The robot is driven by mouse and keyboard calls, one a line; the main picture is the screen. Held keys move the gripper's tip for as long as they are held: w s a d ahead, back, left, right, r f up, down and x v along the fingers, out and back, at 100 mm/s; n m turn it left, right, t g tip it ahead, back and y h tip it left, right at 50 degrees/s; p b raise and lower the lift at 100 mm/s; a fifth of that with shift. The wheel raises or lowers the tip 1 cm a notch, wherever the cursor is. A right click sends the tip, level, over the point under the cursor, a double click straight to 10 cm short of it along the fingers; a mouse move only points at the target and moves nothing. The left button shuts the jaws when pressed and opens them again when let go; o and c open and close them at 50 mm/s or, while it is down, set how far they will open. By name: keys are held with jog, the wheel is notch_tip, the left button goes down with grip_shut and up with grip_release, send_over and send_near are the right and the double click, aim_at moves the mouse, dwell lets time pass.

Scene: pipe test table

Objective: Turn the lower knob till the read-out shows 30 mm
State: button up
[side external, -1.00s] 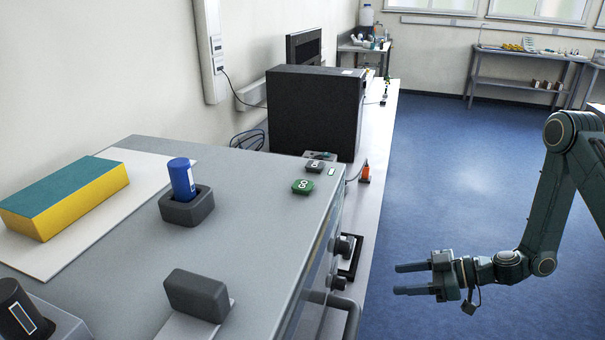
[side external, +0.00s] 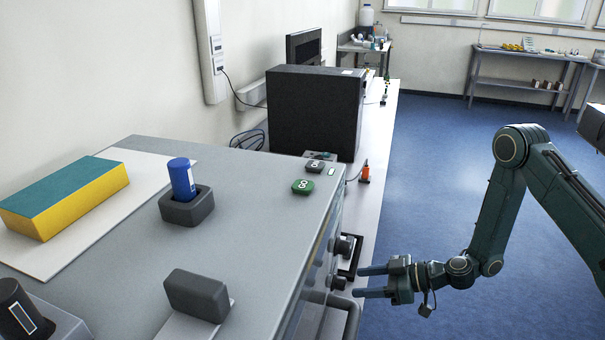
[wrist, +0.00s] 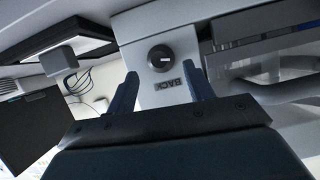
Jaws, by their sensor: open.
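The grey machine's front has an upper dark knob (side external: 346,246) and a lower dark knob (side external: 338,282), both seen edge-on in the side view. My gripper (side external: 357,282) is open and empty, its two fingers pointing at the front near the lower knob's height. In the wrist view one round dark knob (wrist: 161,58) with a pale pointer mark shows between the fingertips of my gripper (wrist: 160,70). The fingers appear short of it, not closed on it. Beside that knob is an upside-down label reading BACK. I cannot see a legible millimetre read-out in either view.
A bar handle (side external: 350,305) sticks out below the knobs, close to my fingers. On the machine top (side external: 260,215) are a blue cylinder (side external: 182,180) in a dark holder and a yellow-teal block (side external: 65,200). A black box (side external: 315,110) stands behind. Floor to the right is clear.

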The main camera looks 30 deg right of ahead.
aim_at(339, 283)
jog(key=shift+x, duration=2.3)
jog(key=c, duration=1)
